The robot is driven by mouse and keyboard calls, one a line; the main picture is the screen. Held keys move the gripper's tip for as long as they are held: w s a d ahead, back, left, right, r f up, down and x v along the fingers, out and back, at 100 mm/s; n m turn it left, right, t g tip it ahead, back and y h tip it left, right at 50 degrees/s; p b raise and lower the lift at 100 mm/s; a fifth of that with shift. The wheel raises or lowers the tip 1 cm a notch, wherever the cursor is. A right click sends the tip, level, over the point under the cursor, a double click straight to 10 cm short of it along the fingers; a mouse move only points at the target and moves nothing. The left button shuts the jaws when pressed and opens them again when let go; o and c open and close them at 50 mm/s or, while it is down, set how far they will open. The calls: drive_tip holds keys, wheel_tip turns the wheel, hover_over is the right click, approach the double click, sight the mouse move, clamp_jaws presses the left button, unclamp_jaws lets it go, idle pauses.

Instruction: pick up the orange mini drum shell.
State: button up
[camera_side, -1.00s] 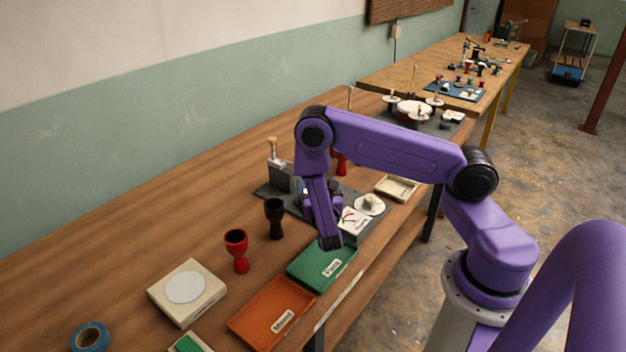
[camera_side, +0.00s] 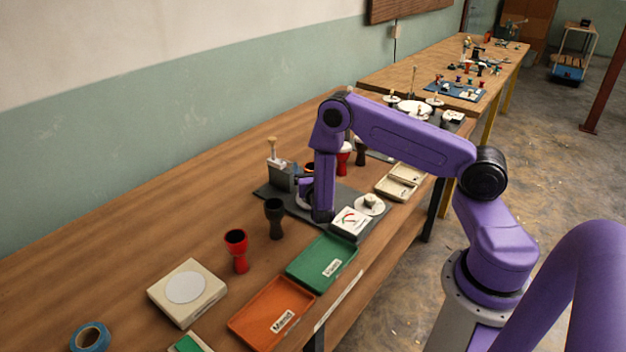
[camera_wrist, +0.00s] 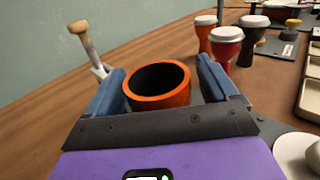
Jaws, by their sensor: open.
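The orange mini drum shell (camera_wrist: 158,99) stands in the wrist view with its round open mouth toward the camera. It lies between the two blue-lined fingers of my gripper (camera_wrist: 165,92), which are open with one on each side; I cannot tell whether they touch it. In the side view only a bit of the orange rim (camera_side: 309,167) shows behind my arm. The shell's lower part is hidden. My gripper is mostly hidden there by my own wrist, low over the dark grey fixture plate (camera_side: 268,190).
A wooden-handled brush (camera_side: 272,150) stands in a grey block by the shell. A red goblet (camera_side: 236,250) and a black goblet (camera_side: 274,218) stand left. White-topped drums (camera_wrist: 228,43) stand beyond. A dial gauge (camera_side: 350,220), green tray (camera_side: 321,262) and orange tray (camera_side: 272,312) lie nearer the front edge.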

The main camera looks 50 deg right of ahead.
drive_tip(key=c, duration=1.2)
drive_tip(key=shift+o, duration=0.2)
